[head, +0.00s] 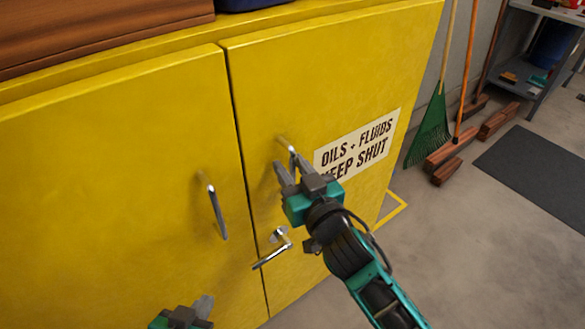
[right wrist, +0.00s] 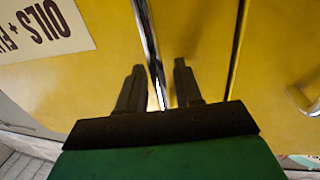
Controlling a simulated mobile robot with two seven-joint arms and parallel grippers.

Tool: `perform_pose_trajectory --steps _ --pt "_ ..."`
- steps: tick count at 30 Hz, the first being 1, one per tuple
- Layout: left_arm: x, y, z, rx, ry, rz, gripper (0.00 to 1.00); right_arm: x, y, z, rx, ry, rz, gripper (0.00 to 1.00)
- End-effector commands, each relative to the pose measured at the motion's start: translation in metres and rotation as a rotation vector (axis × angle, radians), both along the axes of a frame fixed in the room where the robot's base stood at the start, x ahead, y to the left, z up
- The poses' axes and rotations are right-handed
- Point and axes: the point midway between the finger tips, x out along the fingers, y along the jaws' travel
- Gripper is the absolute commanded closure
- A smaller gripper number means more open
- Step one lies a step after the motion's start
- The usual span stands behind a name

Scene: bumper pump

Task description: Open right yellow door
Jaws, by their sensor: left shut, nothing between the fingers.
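The right yellow door (head: 330,75) of the cabinet carries an "OILS + FLUIDS KEEP SHUT" sign (head: 357,146). It looks closed, flush with the left door (head: 110,170). My right gripper (head: 288,166) is at the right door's upright bar handle (head: 291,150), whose lower part it hides in the head view. In the right wrist view the handle (right wrist: 148,40) runs between the two open fingers (right wrist: 157,80); I cannot tell if they touch it. A chrome lever (head: 272,252) sits below on the right door. My left gripper (head: 202,308) is shut and empty at the bottom edge.
The left door has its own bar handle (head: 217,212). A wooden box (head: 100,30) stands on the cabinet top. A green rake (head: 430,130), wooden blocks (head: 447,171) and a grey shelf (head: 520,60) are to the right. The floor before the cabinet's right side looks clear.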

Motion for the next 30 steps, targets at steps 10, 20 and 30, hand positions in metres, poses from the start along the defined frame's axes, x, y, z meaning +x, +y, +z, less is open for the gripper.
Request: perform_pose_trajectory --steps 10,20,30 --pt "0.0007 -0.0003 0.0011 0.0 -0.002 -0.001 1.0 -0.0001 -0.0002 0.0001 0.0 0.0 0.0 0.82" --pt "0.0013 -0.0005 0.0016 -0.001 -0.004 -0.001 1.0 -0.0003 -0.0003 0.0 0.0 0.0 0.0 1.0" --pt "0.0015 -0.0006 0.0023 -0.001 -0.005 -0.001 1.0 -0.0007 -0.001 0.0 0.0 0.0 0.001 1.0"
